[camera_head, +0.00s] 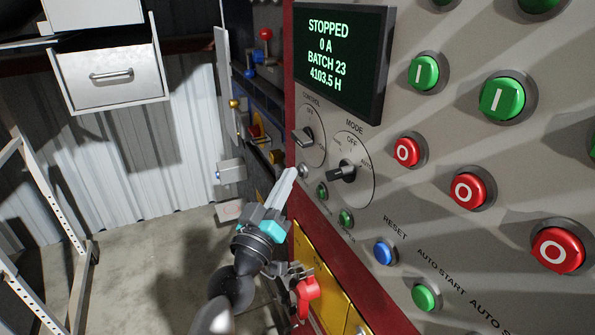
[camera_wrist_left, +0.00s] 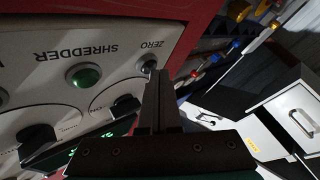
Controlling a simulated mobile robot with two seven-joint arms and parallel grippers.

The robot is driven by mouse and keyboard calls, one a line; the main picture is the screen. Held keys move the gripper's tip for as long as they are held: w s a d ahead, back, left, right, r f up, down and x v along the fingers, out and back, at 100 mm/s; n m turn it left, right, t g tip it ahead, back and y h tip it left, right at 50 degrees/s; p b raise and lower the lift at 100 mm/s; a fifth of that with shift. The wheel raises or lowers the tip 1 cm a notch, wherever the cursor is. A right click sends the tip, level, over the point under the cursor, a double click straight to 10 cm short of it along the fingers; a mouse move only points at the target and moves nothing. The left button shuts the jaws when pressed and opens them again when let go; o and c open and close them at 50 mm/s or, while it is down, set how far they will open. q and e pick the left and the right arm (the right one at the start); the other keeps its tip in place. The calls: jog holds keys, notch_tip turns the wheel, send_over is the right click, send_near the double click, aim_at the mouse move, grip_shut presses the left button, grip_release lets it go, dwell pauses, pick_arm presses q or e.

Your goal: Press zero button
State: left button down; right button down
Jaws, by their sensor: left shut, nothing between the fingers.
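The control panel (camera_head: 420,180) fills the right of the head view. The zero button is a small silver-grey button (camera_head: 304,171) at the panel's left edge, below the control knob. In the left wrist view it shows as a small round button (camera_wrist_left: 149,66) beside the upside-down label ZERO. My left gripper (camera_head: 291,172) is shut and empty, its tips pointing up at the button. In the left wrist view the closed fingertips (camera_wrist_left: 155,75) overlap the button's lower edge; I cannot tell whether they touch it. My right gripper is in neither view.
The display (camera_head: 342,62) reads STOPPED, 0 A, BATCH 23. Control and mode knobs (camera_head: 343,172), green buttons (camera_head: 424,72), red buttons (camera_head: 467,190) and a blue reset button (camera_head: 384,252) are nearby. A red handle (camera_head: 306,295) sits below. Open floor lies left.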

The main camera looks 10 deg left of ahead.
pick_arm(q)
jog(key=shift+w+d, duration=0.1)
jog(key=shift+d, duration=0.1)
dwell(0.3)
jog(key=shift+a, duration=0.15)
jog(key=shift+s+a, duration=0.5)
jog(key=shift+a, duration=0.1)
jog(key=shift+s+a+b, duration=0.2)
jog(key=shift+s+a, duration=0.5)
jog(key=shift+a, duration=0.35)
jog(key=shift+s+a+b, duration=0.15)
jog(key=shift+s+a, duration=0.55)
jog(key=shift+a, duration=0.35)
